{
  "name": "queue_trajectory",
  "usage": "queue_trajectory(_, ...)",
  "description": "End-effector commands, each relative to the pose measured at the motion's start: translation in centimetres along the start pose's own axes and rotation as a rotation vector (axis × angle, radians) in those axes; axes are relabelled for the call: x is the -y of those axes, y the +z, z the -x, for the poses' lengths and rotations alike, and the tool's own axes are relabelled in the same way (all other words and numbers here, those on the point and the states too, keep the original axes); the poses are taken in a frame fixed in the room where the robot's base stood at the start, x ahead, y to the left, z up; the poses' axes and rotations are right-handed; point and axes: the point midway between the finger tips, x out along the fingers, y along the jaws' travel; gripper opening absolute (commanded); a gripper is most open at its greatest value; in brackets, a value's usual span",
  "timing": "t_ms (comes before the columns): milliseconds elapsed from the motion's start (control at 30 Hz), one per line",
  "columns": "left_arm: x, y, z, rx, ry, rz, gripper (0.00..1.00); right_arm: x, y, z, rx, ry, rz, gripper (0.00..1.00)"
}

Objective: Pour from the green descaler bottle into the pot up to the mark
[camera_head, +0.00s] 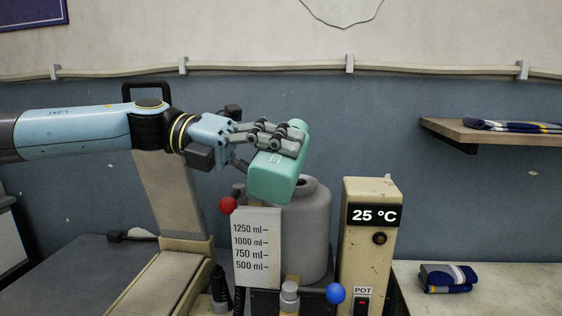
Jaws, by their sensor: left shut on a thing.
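The green descaler bottle (274,177) is held in the air, tilted, over the left part of the grey pot's opening. My left gripper (275,140) is shut on it, with its fingers around the upper part. The grey pot (312,230) stands upright behind the scale card. The white scale card (257,248) has marks from 500 ml to 1250 ml. I cannot see the level inside the pot or any stream of liquid. The bottle hides part of the pot's rim. My right gripper is not in view.
A beige unit (368,236) reading 25 °C, with a POT switch (362,304), stands right of the pot. A red knob (228,205) and a blue knob (335,293) are near the card. Folded socks (447,278) lie on the right table; more lie on the shelf (470,135).

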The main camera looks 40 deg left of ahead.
Motion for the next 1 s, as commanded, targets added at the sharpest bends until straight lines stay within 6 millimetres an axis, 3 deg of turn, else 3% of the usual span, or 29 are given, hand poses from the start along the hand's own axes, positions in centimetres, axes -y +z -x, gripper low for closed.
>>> queue_trajectory(1000,-0.2,-0.2,-0.1,-0.02,-0.001,0.096,0.0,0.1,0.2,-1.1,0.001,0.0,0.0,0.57)
